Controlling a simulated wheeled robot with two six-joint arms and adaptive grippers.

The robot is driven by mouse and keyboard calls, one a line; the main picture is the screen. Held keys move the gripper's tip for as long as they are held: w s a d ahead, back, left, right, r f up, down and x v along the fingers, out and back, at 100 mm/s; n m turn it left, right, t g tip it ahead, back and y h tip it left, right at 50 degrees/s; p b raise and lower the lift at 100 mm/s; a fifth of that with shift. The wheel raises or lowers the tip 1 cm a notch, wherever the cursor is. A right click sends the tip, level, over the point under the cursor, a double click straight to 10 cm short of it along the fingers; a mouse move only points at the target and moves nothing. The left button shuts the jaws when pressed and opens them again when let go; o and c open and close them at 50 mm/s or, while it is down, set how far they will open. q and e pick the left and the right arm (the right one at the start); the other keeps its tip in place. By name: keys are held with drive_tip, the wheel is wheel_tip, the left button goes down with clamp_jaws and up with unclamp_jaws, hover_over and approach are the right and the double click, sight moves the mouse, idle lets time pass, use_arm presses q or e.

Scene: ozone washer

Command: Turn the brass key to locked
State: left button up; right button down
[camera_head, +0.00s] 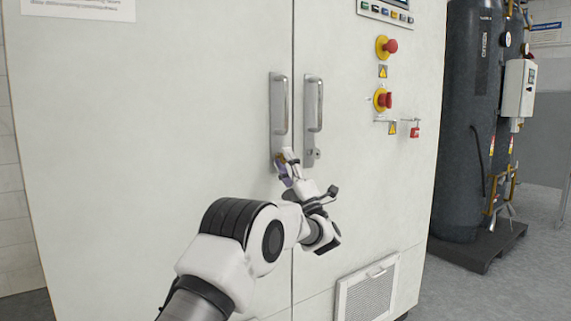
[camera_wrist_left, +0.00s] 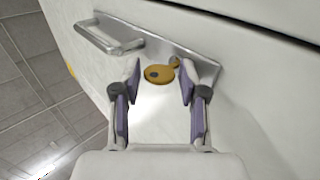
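The brass key (camera_wrist_left: 159,74) sits in a lock at the end of a metal handle plate (camera_wrist_left: 202,66) in the left wrist view. Its round bow lies between my left gripper's fingertips, with a gap on each side. My left gripper (camera_wrist_left: 158,82) is open and reaches to the key; neither finger seems to touch it. In the head view my left gripper (camera_head: 287,167) is at the lower end of the left door handle (camera_head: 279,105), and the key is mostly hidden by the fingers. My right gripper is in neither view.
A second door handle (camera_head: 314,103) with a lock below it is just right of the gripper. Red and yellow knobs (camera_head: 385,100) and a small red padlock (camera_head: 415,132) are further right on the white cabinet. A vent grille (camera_head: 366,294) is low on the right door.

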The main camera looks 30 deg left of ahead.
use_arm(q)
drive_tip(key=v, duration=1.2)
